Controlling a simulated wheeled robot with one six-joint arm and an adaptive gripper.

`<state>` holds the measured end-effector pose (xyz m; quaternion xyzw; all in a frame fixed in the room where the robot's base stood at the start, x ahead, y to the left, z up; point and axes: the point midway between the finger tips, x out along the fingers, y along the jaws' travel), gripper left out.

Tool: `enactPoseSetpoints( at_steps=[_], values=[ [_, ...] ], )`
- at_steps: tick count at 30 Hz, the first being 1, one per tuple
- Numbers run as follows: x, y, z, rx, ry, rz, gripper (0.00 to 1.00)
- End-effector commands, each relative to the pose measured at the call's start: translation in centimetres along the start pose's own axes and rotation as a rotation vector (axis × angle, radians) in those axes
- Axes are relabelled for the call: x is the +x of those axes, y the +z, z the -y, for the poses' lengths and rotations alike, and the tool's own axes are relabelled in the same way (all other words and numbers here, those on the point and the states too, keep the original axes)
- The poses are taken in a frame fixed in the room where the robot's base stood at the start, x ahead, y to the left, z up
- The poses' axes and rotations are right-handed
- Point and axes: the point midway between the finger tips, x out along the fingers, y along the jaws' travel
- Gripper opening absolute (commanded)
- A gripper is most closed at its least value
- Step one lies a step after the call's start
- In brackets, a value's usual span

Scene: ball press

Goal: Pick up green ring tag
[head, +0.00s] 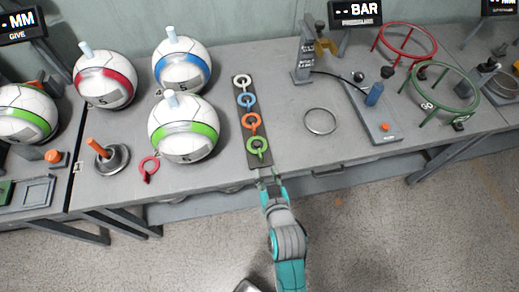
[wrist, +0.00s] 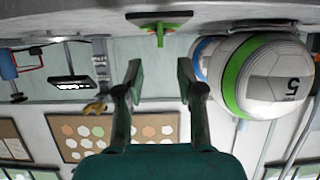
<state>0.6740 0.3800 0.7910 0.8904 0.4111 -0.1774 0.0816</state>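The green ring tag (head: 258,146) lies at the near end of a dark strip (head: 252,165) on the table, in line with orange, blue and white ring tags. My gripper (head: 267,174) is just in front of that end of the strip, at the table's front edge, apart from the tag. In the wrist view, which looks upside down, my gripper (wrist: 158,80) has its two fingers spread with nothing between them. The green tag (wrist: 160,30) shows edge-on at the top, beyond the fingertips and between them sideways.
A ball with a green band (head: 184,130) stands left of the strip, with red-banded and blue-banded balls behind. A red ring tag (head: 149,168) lies at the front left. A loose metal ring (head: 320,121) and a pump (head: 374,96) are to the right. The floor in front is free.

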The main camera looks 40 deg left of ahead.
Motion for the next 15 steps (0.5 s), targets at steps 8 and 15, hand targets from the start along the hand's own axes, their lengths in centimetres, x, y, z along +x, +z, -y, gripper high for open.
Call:
enactPoseSetpoints(
  at_steps=[8,15],
  values=[
    [4.0,-0.1,0.0,-0.002,0.000,0.000,0.38],
    [5.5,-0.3,0.0,-0.001,0.000,-0.001,0.38]
  ],
)
